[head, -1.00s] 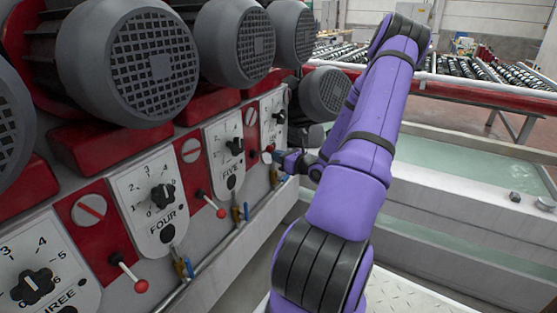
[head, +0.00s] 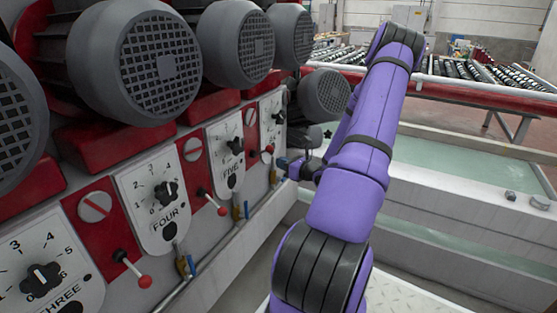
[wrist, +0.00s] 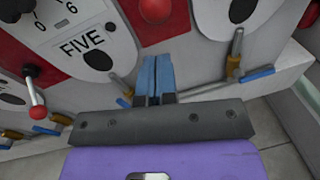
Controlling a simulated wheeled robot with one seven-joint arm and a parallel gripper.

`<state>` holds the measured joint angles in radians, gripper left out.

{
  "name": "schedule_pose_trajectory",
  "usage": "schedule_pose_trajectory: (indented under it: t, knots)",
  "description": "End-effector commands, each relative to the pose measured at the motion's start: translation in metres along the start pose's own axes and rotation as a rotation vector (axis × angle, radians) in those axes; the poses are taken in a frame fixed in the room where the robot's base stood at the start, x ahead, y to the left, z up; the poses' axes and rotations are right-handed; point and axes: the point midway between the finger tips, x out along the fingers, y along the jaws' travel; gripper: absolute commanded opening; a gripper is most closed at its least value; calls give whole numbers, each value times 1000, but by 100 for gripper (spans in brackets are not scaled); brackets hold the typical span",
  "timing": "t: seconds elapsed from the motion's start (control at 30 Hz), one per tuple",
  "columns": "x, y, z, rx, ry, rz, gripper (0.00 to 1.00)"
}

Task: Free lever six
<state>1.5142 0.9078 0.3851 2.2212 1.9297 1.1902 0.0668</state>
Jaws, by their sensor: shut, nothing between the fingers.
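The dial plate FIVE (head: 226,160) is on the machine front, and it also shows in the wrist view (wrist: 85,42). To its right is a lever with a red ball (head: 269,149) on a red panel. That ball shows large at the top of the wrist view (wrist: 155,10). A further plate (head: 272,122) lies beyond it; its label is not readable, so I cannot tell for sure which lever is number six. My gripper (head: 281,162) is just below and beside the red ball. Its blue fingers (wrist: 154,62) are shut and empty, apparently apart from the ball.
Levers with red balls stick out near plate FOUR (head: 222,210) and plate THREE (head: 145,281). Small blue-handled valves (head: 188,266) and a pipe run along the lower edge. Large grey motors (head: 160,65) overhang the plates. Open space lies right of the panel.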

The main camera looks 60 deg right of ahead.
Motion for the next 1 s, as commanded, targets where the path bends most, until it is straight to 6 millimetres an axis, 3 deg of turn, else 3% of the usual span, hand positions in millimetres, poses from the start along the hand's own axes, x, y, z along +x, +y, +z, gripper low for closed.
schedule_pose_trajectory:
  t: [0.03, 0.5, 0.7, 1.0]
  knots:
    - [-2, -4, -7, 2, 1, 2, 0]
    - [-85, -4, -8, 0, 1, 0, 0]
    - [-100, -4, -9, -1, 1, 0, 0]
    - [-102, -3, -9, -1, 0, 2, 0]
